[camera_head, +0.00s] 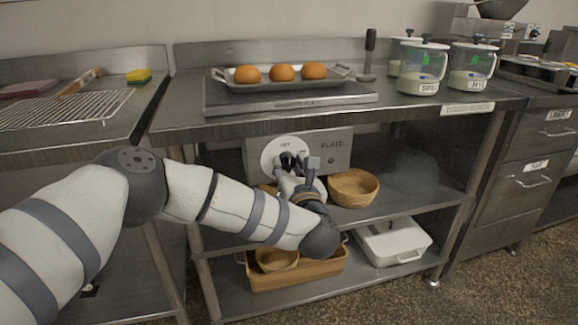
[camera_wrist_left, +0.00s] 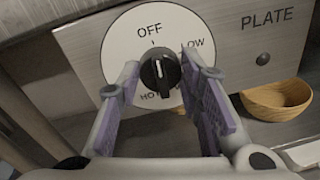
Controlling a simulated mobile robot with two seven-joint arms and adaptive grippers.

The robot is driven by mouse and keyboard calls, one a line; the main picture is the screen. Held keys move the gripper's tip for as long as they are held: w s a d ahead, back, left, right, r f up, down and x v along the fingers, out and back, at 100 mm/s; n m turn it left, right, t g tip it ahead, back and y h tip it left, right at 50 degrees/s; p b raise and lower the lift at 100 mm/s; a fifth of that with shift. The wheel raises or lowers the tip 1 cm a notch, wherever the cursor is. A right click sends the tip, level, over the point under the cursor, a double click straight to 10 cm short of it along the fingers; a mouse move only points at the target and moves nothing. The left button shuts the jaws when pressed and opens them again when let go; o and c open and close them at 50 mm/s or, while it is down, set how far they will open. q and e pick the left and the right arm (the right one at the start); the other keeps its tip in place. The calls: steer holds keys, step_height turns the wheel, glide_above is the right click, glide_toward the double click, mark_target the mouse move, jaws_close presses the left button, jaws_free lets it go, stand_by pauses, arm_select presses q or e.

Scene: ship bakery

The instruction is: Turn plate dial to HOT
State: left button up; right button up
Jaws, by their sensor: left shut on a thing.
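The plate dial's black knob (camera_wrist_left: 160,72) sits on a round white face (camera_wrist_left: 130,50) marked OFF at the top, LOW at the right and HOT at the bottom. The knob's white mark appears to point up towards OFF. In the head view the white dial face (camera_head: 271,152) is on the grey PLATE panel (camera_head: 335,146) under the counter. My left gripper (camera_head: 296,160) is at the dial, its fingers on either side of the knob and shut on it. The fingers (camera_wrist_left: 160,80) partly cover the lower lettering. My right gripper is not in view.
A wooden bowl (camera_head: 353,187) stands on the shelf right of the dial. Above, a tray (camera_head: 285,84) of three buns rests on a flat metal plate (camera_head: 225,100). A wooden crate (camera_head: 300,278) and a white lidded box (camera_head: 393,240) are on the lower shelf.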

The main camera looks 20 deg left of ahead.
arm_select(q)
steer(key=m+p, duration=0.1)
steer(key=m, duration=0.3)
steer(key=shift+r+m+p, duration=0.2)
steer(key=shift+m+p, duration=0.1)
steer(key=shift+p, duration=0.05)
steer(key=m+p, duration=0.1)
steer(key=m, duration=0.4)
steer(key=shift+g, duration=0.3)
steer(key=m+p, duration=0.1)
steer(key=m, duration=0.4)
steer(key=shift+g, duration=0.3)
steer(key=m, duration=0.4)
steer(key=shift+d+f+y, duration=0.1)
steer(key=shift+y, duration=0.3)
steer(key=m, duration=0.5)
steer(key=shift+w+g+y, duration=0.1)
steer(key=shift+g+y, duration=0.2)
steer(key=m, duration=0.5)
steer(key=shift+f+m+y, duration=0.15)
steer(key=shift+m+y, duration=0.15)
steer(key=m+b, duration=0.1)
steer(key=m, duration=0.4)
steer(key=shift+m+b, duration=0.3)
steer(key=shift+m, duration=2.5)
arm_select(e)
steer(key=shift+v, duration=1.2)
